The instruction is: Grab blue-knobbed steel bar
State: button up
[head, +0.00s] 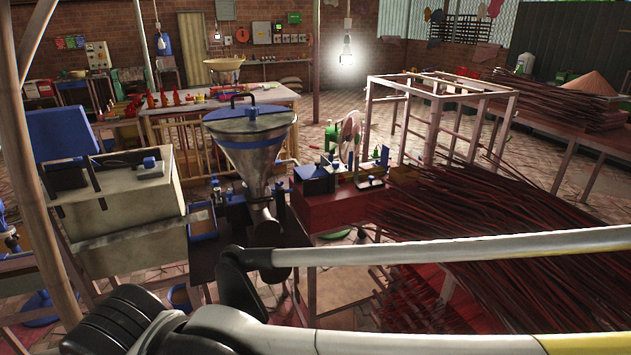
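I cannot single out the blue-knobbed steel bar for certain. A small blue knob (150,162) sits on top of the pale box-shaped machine (115,225) at the left. Another small blue part (215,184) stands left of the steel hopper (252,150), at the extruder. These parts are too small to tell their shape. My white arm crosses the foreground and runs out past the right edge.
A dark red bench (335,208) with small blue parts joins the extruder. Bundles of dark incense sticks (500,215) spread at the right, below a pale metal frame (440,90). A bamboo pole (38,180) stands close at the left. Tiled floor (335,110) shows at the back.

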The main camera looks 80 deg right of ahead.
aim_at(372, 184)
jog(key=l+u, duration=0.1)
jog(key=u, duration=0.5)
jog(key=l+u, duration=0.1)
jog(key=u, duration=0.5)
jog(key=l+u, duration=0.1)
jog(key=u, duration=0.5)
jog(key=l+u, duration=0.1)
jog(key=u, duration=0.5)
jog(key=l+u, duration=0.1)
jog(key=u, duration=0.45)
jog(key=k+u, duration=0.1)
jog(key=u, duration=0.5)
jog(key=k+u, duration=0.1)
jog(key=u, duration=1.55)
jog(key=j+u, duration=0.15)
jog(key=u, duration=0.35)
jog(key=j+u, duration=0.1)
jog(key=u, duration=0.35)
jog(key=j+u, duration=0.1)
jog(key=u, duration=0.4)
jog(key=j+u, duration=0.1)
jog(key=u, duration=0.35)
jog(key=j+u, duration=0.1)
jog(key=u, duration=0.35)
jog(key=i+u, duration=0.1)
jog(key=u, duration=0.85)
jog(key=i+j, duration=0.05)
